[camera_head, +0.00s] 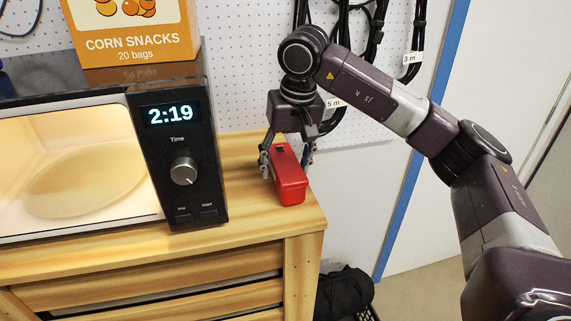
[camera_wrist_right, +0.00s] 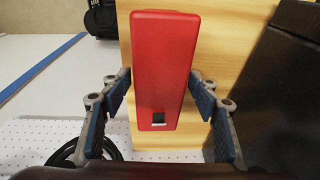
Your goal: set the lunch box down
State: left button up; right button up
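The lunch box is a red box (camera_head: 290,181) with a dark latch, on the wooden top near its right end. In the right wrist view the red lunch box (camera_wrist_right: 164,70) fills the middle, its latch toward the bottom. My right gripper (camera_head: 287,160) reaches down over it, one finger on each side. My left gripper is not in view.
A black microwave (camera_head: 195,145) with a lit, open cavity stands left of the lunch box. A corn snacks box (camera_head: 130,32) sits on top of it. The wooden bench (camera_head: 256,222) ends just right of the lunch box. Cables hang on the pegboard behind.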

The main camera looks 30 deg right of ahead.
aim_at(285, 161)
jog(key=shift+r, duration=0.45)
jog(key=b+v, duration=0.1)
jog(key=v, duration=1)
jog(key=shift+r, duration=0.15)
jog(key=shift+s, duration=0.1)
